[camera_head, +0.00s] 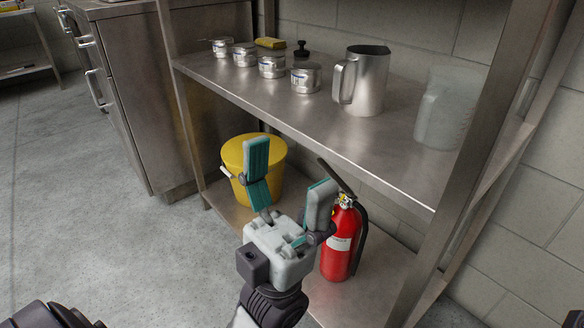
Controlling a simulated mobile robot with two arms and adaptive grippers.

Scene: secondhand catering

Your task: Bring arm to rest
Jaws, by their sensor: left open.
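My left gripper (290,180) is in the lower middle of the head view, with its two teal-padded fingers spread apart and nothing between them. It is in front of the metal shelving unit, below the level of the upper shelf in the picture. Its left finger overlaps a yellow bucket (232,152) and its right finger is beside a red fire extinguisher (341,240) in the picture. Whether it touches either cannot be told. A dark part of my own body shows at the bottom left. My right gripper does not show.
The upper shelf (300,110) holds several small tins (306,77), a yellow sponge (270,43), a dark stamp-like object (301,49), a metal jug (368,80) and a translucent jug (446,110). A steel cabinet (165,90) stands at left. The grey floor (90,230) is clear.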

